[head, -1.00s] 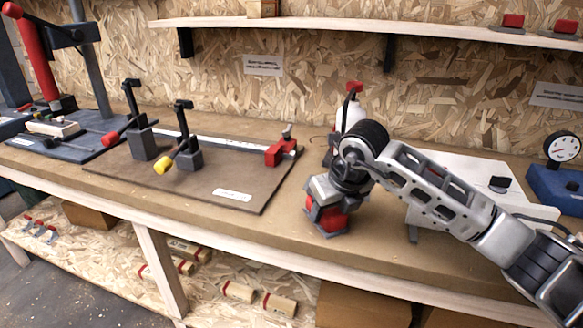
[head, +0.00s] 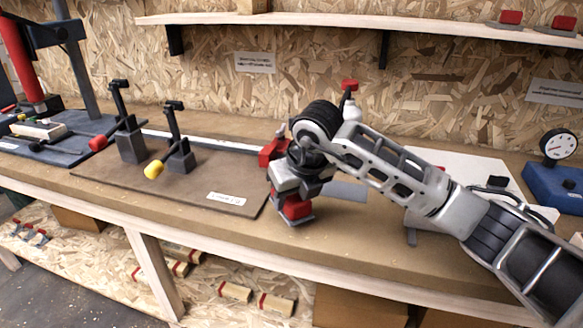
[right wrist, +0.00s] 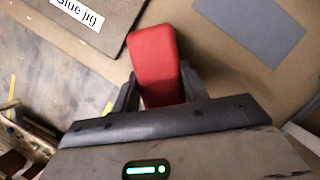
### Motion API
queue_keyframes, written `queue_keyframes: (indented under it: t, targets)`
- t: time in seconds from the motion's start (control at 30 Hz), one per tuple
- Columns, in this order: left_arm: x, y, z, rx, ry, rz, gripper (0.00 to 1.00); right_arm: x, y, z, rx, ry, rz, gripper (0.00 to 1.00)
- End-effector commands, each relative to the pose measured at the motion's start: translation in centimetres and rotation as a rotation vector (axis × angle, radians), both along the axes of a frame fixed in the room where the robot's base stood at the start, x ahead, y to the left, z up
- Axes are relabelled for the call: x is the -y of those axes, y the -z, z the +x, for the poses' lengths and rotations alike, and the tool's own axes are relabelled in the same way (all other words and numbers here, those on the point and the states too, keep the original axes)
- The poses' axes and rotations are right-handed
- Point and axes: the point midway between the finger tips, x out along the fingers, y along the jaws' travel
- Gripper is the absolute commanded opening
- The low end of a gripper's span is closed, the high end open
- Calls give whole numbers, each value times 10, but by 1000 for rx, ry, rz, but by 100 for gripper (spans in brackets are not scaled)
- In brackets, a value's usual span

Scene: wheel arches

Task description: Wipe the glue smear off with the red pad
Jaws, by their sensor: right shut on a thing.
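The red pad (head: 297,207) is held between the fingers of my right gripper (head: 294,212), low over the bench by the right end of the brown board. In the right wrist view the red pad (right wrist: 155,58) sticks out between the two dark fingers of my right gripper (right wrist: 158,92). I cannot tell whether the pad touches the bench. I cannot make out the glue smear in either view. My left gripper is not in view.
The brown board (head: 120,190), labelled as a glue jig in the wrist view, carries clamps with red and yellow tips. A flat grey sheet (head: 346,192) lies right of the gripper. A white panel (head: 455,165) and a blue dial gauge stand (head: 550,185) are farther right.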

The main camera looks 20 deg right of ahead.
Motion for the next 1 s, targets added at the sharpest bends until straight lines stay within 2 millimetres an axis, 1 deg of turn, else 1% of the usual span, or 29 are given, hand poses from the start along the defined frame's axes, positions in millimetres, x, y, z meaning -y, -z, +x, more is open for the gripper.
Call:
queue_keyframes:
  t: [0.03, 0.27, 0.5, 0.63, 1.0]
  targets:
    - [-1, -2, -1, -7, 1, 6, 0, 0, -9, 0, 2, 0, 0, 15]
    - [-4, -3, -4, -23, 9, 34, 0, 1, -30, 0, 3, 1, -1, 15]
    - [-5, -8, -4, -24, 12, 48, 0, 1, -49, 0, 3, 0, 0, 15]
    - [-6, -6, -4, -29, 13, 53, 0, 1, -53, 0, 3, 0, 0, 15]
    - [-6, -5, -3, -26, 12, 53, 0, 1, -52, 0, 3, 0, 0, 15]
